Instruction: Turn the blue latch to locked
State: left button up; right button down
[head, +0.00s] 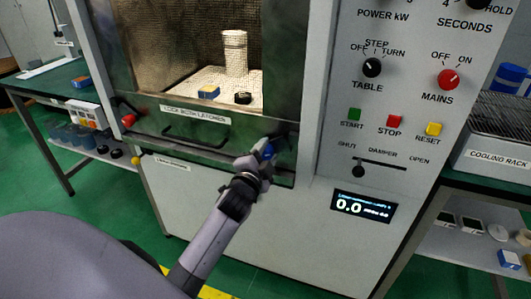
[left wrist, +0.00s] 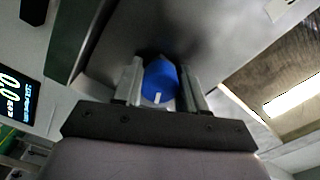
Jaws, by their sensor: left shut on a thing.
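The blue latch (left wrist: 160,84) is a round blue knob with a short white mark, seen in the left wrist view between my fingers. In the head view the blue latch (head: 267,151) shows as a small blue patch at the lower right of the microwave door. My left gripper (head: 262,152) is at the latch, and it also shows in the left wrist view (left wrist: 161,86) with one finger on each side of the knob, shut on it. The gripper hides part of the latch in the head view. My right gripper is not in view.
A red latch (head: 129,120) is at the door's lower left, with a "lock both latches" label (head: 194,113) between. The control panel (head: 385,100) is right of the door. A cooling rack (head: 495,133) stands further right. A bench (head: 50,82) is at the left.

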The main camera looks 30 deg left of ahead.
pick_arm(q)
jog(key=shift+d+f, duration=0.15)
jog(key=shift+d, duration=0.05)
jog(key=o, duration=1)
jog(key=shift+o, duration=0.2)
jog(key=shift+a, duration=0.1)
jog(key=v, duration=0.7)
jog(key=shift+s, duration=0.1)
